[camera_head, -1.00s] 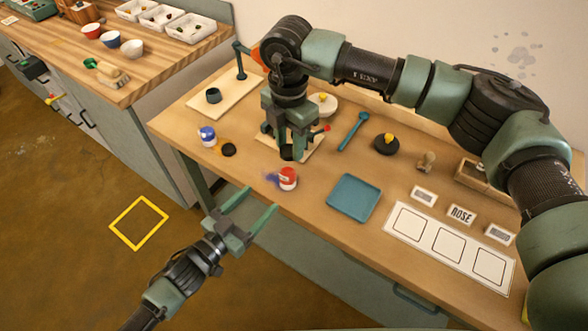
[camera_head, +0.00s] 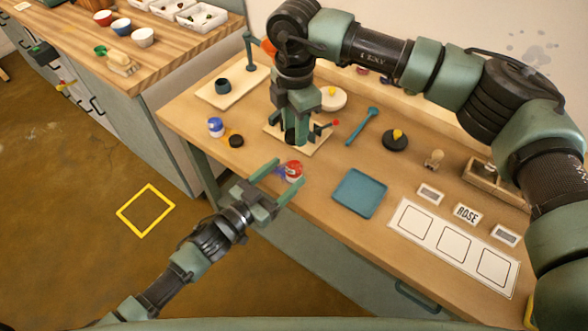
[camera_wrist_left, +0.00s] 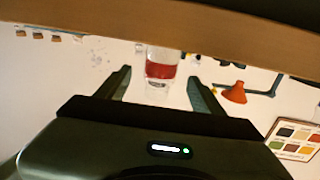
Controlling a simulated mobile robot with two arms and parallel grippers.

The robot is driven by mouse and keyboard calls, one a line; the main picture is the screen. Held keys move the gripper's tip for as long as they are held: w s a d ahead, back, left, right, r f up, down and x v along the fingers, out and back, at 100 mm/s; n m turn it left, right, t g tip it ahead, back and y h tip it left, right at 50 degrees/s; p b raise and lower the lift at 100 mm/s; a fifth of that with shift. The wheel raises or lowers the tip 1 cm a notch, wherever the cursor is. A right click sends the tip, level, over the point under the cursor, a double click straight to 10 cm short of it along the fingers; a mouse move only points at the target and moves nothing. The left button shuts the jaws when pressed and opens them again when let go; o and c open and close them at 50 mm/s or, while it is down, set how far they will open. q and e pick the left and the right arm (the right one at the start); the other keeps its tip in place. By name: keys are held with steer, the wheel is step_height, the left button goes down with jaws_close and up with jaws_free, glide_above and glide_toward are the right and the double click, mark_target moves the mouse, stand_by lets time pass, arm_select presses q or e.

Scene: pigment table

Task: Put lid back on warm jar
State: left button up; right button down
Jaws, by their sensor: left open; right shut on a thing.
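The warm jar (camera_head: 294,168), small with a red band, stands near the front edge of the table. My left gripper (camera_head: 288,172) is open, with its fingers reaching toward the jar from the front left. In the left wrist view the jar (camera_wrist_left: 161,68) shows between the two open fingers; contact cannot be seen. My right gripper (camera_head: 291,142) points down behind the jar and is shut on a small dark thing, which looks like a black lid and is mostly hidden by the fingers. Another black lid (camera_head: 236,141) lies on the table by a blue-banded jar (camera_head: 215,127).
A blue tray (camera_head: 360,193) lies right of the jar. Beyond it are a white card with squares (camera_head: 453,245) and name plates (camera_head: 467,214). A pale board (camera_head: 311,146) lies under my right gripper.

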arm_select(q)
steer(key=x, duration=0.6)
steer(key=shift+w+d, duration=0.25)
jaws_close()
